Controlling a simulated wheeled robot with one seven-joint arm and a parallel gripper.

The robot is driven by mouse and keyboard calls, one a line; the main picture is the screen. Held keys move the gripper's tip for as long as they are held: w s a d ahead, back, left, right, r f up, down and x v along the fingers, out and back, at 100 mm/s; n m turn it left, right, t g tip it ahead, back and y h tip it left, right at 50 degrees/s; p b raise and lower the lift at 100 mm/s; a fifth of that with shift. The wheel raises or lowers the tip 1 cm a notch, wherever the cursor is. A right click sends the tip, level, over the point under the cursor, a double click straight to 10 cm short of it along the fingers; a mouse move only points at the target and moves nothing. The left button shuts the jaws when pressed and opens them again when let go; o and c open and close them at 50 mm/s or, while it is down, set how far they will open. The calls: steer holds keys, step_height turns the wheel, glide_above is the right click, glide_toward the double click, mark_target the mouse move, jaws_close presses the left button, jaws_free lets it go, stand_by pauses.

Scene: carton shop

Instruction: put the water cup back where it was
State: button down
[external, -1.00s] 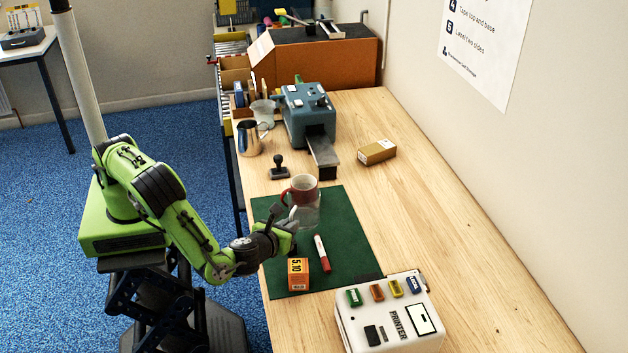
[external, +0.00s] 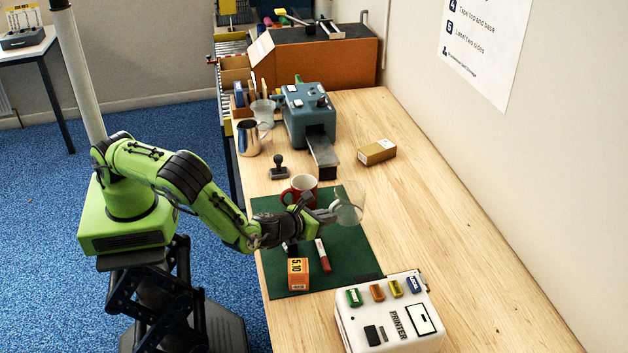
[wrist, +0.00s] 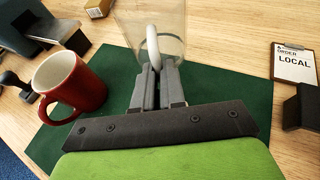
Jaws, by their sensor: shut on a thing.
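The clear water cup (external: 350,203) is at the right side of the green mat in the external view. It also shows at the top of the wrist view (wrist: 173,42), with its handle towards me. My gripper (external: 328,214) is shut on the cup's handle, and the fingers (wrist: 158,82) sit on either side of it in the wrist view. The cup looks upright or slightly tilted. I cannot tell for sure how far its base is above the mat and bench.
A red mug (external: 300,190) stands on the green mat (external: 345,262), close left of my gripper. A red marker (external: 322,255) and an orange box (external: 298,274) lie nearer. A printer (external: 390,318), a stamp (external: 279,168) and a small carton (external: 377,152) surround it. Bare wood lies right.

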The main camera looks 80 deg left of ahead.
mark_target(338, 207)
steer(key=w+h, duration=0.1)
steer(key=w+a+m, duration=0.1)
steer(key=w, duration=0.1)
steer(key=w+a+m+t+h, duration=0.1)
steer(key=shift+w+a+r+h, duration=0.2)
steer(key=shift+w+r+h, duration=0.1)
steer(key=shift+r, duration=0.05)
steer(key=w+a+r+m+h, duration=0.1)
steer(key=w, duration=0.1)
steer(key=w+a+r+m+h+p, duration=0.1)
steer(key=w+a+r+m+h, duration=0.1)
steer(key=shift+w+a+r+t+h, duration=0.1)
steer(key=shift+a+r+t+h, duration=0.05)
steer(key=shift+r+t+h, duration=0.2)
steer(key=shift+w+a+r+m, duration=0.1)
steer(key=shift+a+r+m, duration=0.1)
steer(key=shift+r+m, duration=0.1)
step_height(338, 207, down, 10)
steer(key=shift+w+f+b, duration=0.1)
steer(key=shift+b, duration=0.55)
steer(key=c, duration=1.7)
jaws_free()
steer(key=shift+f, duration=0.15)
steer(key=o, duration=0.5)
